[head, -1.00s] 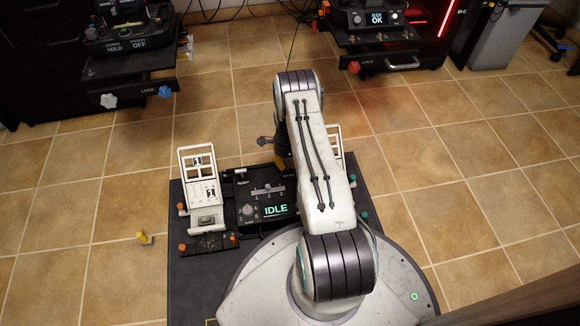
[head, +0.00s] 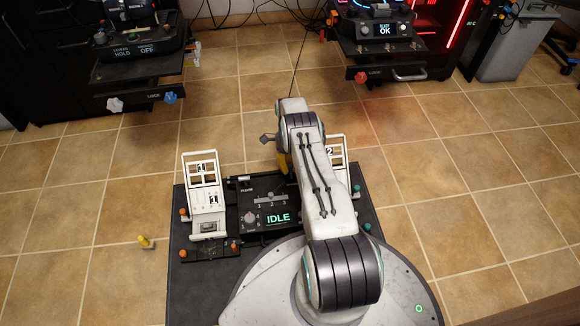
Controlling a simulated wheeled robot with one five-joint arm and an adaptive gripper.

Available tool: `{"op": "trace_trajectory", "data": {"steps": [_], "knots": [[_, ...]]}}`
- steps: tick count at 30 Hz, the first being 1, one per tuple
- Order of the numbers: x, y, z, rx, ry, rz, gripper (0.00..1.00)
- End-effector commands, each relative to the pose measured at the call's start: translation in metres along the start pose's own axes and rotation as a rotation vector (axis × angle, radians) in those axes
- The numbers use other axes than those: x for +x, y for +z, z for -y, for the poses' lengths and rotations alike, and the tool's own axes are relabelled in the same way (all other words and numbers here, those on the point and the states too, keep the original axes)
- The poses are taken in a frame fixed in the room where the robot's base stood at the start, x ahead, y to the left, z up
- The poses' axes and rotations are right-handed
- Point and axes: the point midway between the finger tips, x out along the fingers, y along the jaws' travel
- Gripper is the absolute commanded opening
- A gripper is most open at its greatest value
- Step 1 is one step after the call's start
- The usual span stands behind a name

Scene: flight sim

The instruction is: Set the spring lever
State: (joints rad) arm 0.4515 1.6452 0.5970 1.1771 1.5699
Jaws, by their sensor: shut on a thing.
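My arm reaches over the dark console (head: 243,190), which has a slider, a dial and a screen reading IDLE. A little of my gripper (head: 284,163) shows, dark and yellow, at the console's right back edge. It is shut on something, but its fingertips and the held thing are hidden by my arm. I cannot make out the spring lever for certain. A white framed panel (head: 203,183) marked 1 stands left of the console. A similar panel (head: 337,150) marked 2 is partly hidden behind my arm at the right.
Small orange and green knobs stand along the platform (head: 185,285). Two stations stand at the back, one reading HOLD and OFF (head: 135,55), the other OK (head: 385,35). The tiled floor between is clear.

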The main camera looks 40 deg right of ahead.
Motion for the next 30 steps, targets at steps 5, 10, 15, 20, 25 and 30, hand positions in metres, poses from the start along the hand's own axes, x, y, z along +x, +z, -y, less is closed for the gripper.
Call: {"op": "trace_trajectory", "data": {"steps": [5,10,15,20,25,30], "knots": [[-0.0022,0.0002,-0.0012,-0.001,0.029,0.000,0.00],[-0.0035,0.0002,-0.0037,-0.001,0.048,0.000,0.00],[-0.0046,0.0003,-0.0044,-0.002,0.053,0.000,0.00],[-0.0053,0.0003,-0.0043,-0.002,0.052,0.000,0.00],[-0.0049,0.0003,-0.0044,-0.002,0.053,0.000,0.32],[-0.0029,0.0002,-0.0050,-0.001,0.055,0.000,0.47]]}}
